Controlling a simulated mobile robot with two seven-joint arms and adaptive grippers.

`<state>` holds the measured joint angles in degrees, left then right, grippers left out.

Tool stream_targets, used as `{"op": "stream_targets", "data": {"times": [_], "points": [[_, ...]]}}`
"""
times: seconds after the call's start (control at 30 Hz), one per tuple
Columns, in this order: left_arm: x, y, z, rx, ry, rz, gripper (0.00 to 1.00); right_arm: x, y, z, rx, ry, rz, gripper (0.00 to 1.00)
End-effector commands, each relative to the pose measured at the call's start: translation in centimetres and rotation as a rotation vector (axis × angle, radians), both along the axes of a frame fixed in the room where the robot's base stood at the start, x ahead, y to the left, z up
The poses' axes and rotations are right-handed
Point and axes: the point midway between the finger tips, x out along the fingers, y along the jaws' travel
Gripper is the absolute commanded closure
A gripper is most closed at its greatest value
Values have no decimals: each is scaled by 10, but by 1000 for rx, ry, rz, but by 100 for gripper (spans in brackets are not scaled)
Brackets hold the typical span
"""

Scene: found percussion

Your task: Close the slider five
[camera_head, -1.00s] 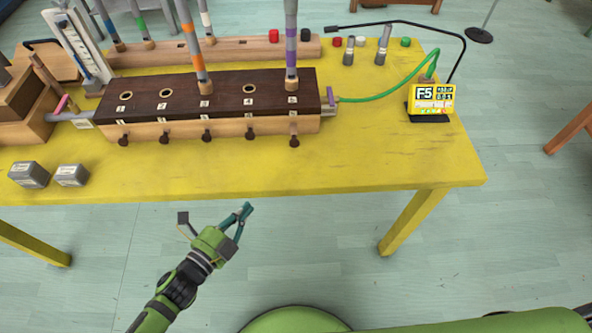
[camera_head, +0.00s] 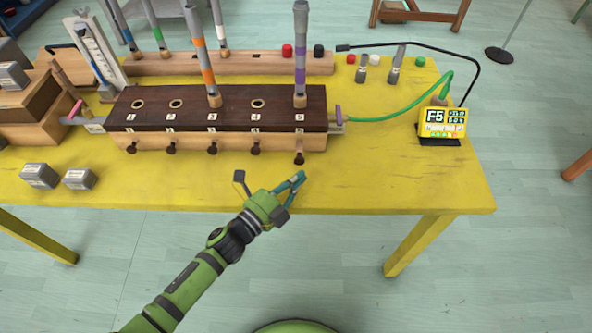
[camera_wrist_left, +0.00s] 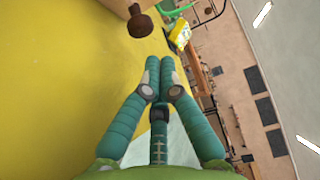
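Slider five is a dark brown knob (camera_head: 299,157) at the right end of the long wooden box's front (camera_head: 230,142). It sticks out further than the other front knobs. In the left wrist view a brown knob (camera_wrist_left: 140,26) on a short stem shows at the top, ahead of and left of the fingertips. My left gripper (camera_head: 300,177) is just in front of slider five, near the table's front edge, apart from it. In the left wrist view its teal fingers (camera_wrist_left: 159,62) are together with nothing between them. My right gripper is not in view.
A purple-banded tube (camera_head: 300,55) and an orange-banded tube (camera_head: 204,60) stand on the box. Grey weights (camera_head: 39,176) sit at the left. A yellow display (camera_head: 443,122) with a green hose stands at the right. The front right tabletop (camera_head: 400,180) is clear.

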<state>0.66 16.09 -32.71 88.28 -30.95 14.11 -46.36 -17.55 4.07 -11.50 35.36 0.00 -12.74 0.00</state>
Motion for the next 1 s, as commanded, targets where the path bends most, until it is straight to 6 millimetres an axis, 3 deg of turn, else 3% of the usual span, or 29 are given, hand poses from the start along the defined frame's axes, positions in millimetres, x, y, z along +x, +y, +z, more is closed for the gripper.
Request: {"op": "stream_targets", "data": {"times": [0.2, 0.57, 0.83, 1.0], "points": [[16, 0, 0, -2, 1, -3, 100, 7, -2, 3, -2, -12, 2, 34], [18, 0, 0, -3, 0, -2, 100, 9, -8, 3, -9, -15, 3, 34], [52, 1, -2, -1, -2, -1, 100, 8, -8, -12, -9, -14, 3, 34], [56, 1, 0, -2, 1, 0, 100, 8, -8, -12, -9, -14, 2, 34]]}}
